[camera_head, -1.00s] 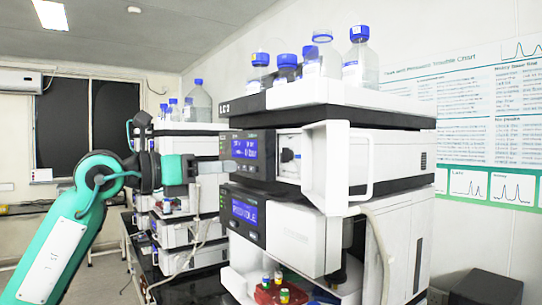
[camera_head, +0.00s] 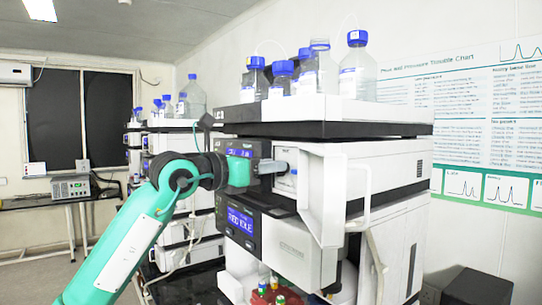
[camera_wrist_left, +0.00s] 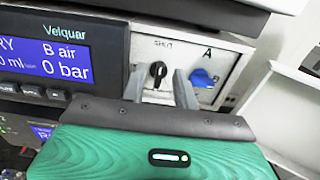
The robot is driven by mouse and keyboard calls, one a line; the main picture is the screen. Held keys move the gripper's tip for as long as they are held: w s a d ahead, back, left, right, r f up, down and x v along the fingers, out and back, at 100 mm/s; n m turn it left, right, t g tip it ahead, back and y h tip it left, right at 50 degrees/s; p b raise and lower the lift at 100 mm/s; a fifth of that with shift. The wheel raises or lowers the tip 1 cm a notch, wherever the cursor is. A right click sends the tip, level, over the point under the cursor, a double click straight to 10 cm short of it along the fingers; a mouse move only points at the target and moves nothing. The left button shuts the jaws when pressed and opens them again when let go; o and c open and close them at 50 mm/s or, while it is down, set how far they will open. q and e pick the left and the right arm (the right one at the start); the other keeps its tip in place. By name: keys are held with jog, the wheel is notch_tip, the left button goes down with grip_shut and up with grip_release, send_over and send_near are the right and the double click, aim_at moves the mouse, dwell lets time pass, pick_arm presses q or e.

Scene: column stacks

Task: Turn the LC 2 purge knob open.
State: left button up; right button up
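The near instrument stack (camera_head: 395,165) carries an LC label (camera_head: 219,114) whose number I cannot read surely. Behind its open white door (camera_head: 322,200) is a pale panel with a black knob (camera_wrist_left: 157,74). The knob's handle stands about upright below the word SHUT (camera_wrist_left: 163,43). A blue knob (camera_wrist_left: 203,78) sits to its right, near the letter A. My left gripper (camera_head: 278,167) is at this panel. In the left wrist view my left gripper (camera_wrist_left: 160,86) is open, its fingers on either side of the black knob; contact is not clear. The head view hides the black knob. My right gripper is not in view.
The open door stands just right of my left gripper. A display reading 0 bar (camera_wrist_left: 45,55) is left of the panel. Blue-capped bottles (camera_head: 310,72) stand on top. Red tray with vials (camera_head: 270,295) is below. Another stack (camera_head: 180,225) stands behind my arm.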

pick_arm(q)
jog(key=shift+w+d, duration=0.3)
jog(key=shift+d, duration=0.05)
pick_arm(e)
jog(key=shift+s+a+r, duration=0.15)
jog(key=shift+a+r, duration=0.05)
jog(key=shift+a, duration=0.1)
pick_arm(q)
jog(key=shift+c, duration=0.2)
grip_shut()
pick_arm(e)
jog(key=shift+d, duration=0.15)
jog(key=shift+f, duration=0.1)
